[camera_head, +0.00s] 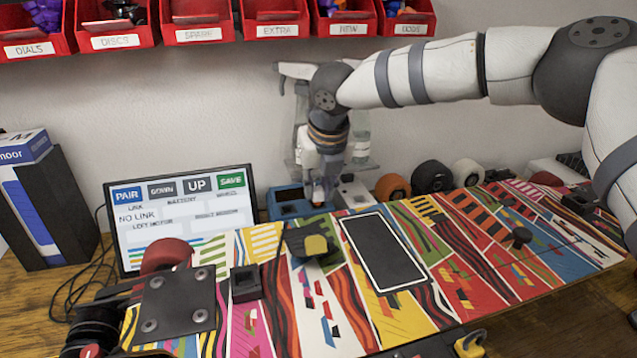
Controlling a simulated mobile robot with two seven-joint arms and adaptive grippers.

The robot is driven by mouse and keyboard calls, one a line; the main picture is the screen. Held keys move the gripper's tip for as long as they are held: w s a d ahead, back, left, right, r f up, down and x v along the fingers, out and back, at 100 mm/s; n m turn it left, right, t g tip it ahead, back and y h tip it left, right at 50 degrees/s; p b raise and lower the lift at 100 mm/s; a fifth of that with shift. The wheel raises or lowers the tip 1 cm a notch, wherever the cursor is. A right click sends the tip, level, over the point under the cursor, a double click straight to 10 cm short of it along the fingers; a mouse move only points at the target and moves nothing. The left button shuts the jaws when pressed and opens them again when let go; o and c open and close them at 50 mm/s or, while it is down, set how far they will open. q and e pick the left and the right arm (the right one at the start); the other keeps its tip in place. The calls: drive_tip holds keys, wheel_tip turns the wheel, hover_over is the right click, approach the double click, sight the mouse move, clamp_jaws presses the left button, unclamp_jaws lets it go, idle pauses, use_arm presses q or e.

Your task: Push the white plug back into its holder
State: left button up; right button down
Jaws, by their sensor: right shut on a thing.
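My right gripper (318,198) points down behind the far edge of the painted board, its arm coming in from the right. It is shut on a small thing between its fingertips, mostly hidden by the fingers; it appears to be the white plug. The fingertips are low, beside a blue box (287,207) and a pale grey block (353,193) at the board's far edge. I cannot tell which part is the plug's holder, or whether the plug touches it. My left gripper is not in view.
The patterned board (480,260) fills the foreground, with a dark panel (382,252) and wheels. A screen (185,215) stands at left by a black box (55,210). Several loose wheels (432,177) line the back. Red bins (115,22) hang above.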

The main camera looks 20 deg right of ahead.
drive_tip(key=shift+f, duration=0.5)
idle(0.4)
drive_tip(key=c, duration=1.1)
unclamp_jaws()
drive_tip(key=shift+r, duration=0.1)
drive_tip(key=shift+r+p, duration=0.65)
drive_tip(key=shift+r, duration=1.95)
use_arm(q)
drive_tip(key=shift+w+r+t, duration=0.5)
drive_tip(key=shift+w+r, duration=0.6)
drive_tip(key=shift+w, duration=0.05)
use_arm(e)
drive_tip(key=shift+r, duration=1.85)
